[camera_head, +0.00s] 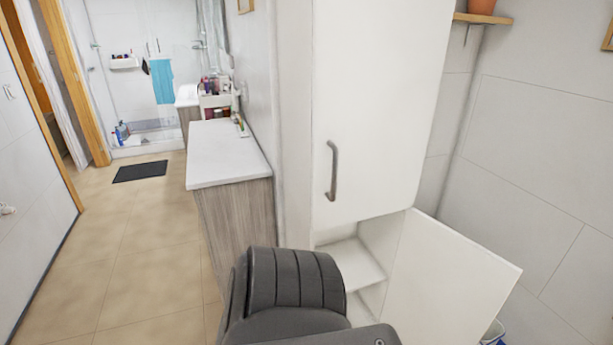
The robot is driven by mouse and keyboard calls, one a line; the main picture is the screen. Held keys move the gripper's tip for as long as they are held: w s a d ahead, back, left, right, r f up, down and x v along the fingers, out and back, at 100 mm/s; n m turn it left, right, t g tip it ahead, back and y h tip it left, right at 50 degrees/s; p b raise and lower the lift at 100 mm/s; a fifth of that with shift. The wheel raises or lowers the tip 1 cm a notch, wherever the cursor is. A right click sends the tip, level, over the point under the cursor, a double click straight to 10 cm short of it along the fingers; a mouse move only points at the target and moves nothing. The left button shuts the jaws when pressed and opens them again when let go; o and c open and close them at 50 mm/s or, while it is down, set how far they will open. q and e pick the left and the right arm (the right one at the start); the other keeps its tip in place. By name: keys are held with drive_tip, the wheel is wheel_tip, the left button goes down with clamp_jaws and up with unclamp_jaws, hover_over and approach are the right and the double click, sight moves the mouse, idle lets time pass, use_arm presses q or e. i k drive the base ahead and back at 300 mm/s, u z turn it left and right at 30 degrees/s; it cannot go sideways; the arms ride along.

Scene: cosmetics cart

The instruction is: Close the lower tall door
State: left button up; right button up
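The lower tall door (445,280) is a white panel on the tall white cabinet (297,110). It stands open, swung out to the right from the cabinet's right side. Its bottom runs out of the picture. The opening to its left shows a white inner shelf (350,262). The upper door (380,100), with a grey bar handle (333,170), is closed above it. A dark grey ribbed part of my own body covers the lower left of the opening. Neither of my grippers shows.
A white-topped wooden counter (225,155) stands left of the cabinet, with a cosmetics cart (215,98) behind it. Tiled floor (130,245) is free at the left. A bin (493,333) is partly visible right of the open door, near the tiled wall.

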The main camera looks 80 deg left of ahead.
sight(446, 287)
drive_tip(key=u, duration=2.5)
drive_tip(key=i, duration=0.8)
drive_tip(key=z, duration=0.1)
drive_tip(key=k, duration=1)
drive_tip(key=z, duration=1.75)
drive_tip(key=i, duration=1.5)
drive_tip(key=u, duration=0.1)
